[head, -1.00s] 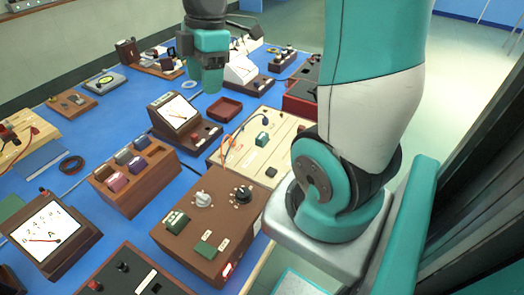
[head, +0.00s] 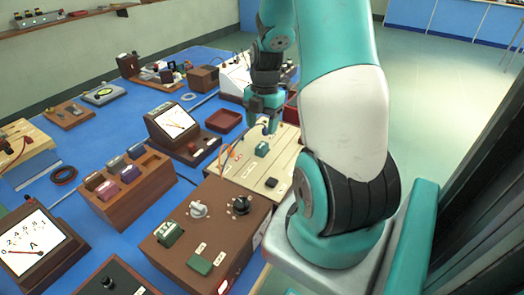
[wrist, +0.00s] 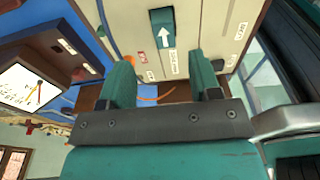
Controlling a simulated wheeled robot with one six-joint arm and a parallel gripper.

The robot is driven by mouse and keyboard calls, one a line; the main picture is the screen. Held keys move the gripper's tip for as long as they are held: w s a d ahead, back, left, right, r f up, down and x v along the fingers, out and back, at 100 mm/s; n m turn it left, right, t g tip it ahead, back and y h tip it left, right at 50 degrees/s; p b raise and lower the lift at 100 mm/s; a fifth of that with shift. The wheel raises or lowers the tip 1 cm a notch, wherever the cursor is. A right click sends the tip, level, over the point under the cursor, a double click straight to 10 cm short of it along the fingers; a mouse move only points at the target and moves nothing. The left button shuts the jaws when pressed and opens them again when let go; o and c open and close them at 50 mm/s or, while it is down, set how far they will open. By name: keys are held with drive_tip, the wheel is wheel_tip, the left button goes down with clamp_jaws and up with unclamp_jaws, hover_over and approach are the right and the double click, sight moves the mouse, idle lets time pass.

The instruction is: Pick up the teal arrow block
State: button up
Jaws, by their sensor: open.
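The teal arrow block (wrist: 162,28) shows at the top of the wrist view, a dark teal piece with a white arrow on its face. It sits on a cream panel box (wrist: 195,30) with small printed labels. In the head view the block (head: 262,149) stands on the cream box (head: 250,174). My gripper (head: 263,124) is above the far part of that box, beyond the block. In the wrist view the gripper's two teal fingers (wrist: 163,72) are apart and empty, and the block lies outside the gap between them.
A brown box (head: 222,225) with knobs and two green blocks stands nearer. A wooden rack (head: 130,200) holds colored blocks, left. A dark red tray (head: 224,121) and a meter (head: 172,122) stand left of my gripper. A cable (head: 228,152) runs over the cream box.

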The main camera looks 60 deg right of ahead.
sight(262, 145)
drive_tip(key=f, duration=0.6)
drive_tip(key=shift+s+a+f, duration=0.3)
drive_tip(key=shift+a+f, duration=0.05)
drive_tip(key=shift+a, duration=0.05)
clamp_jaws()
drive_tip(key=shift+r, duration=0.15)
wheel_tip(262, 145, up, 23)
drive_tip(key=p, duration=0.3)
drive_tip(key=shift+p, duration=0.35)
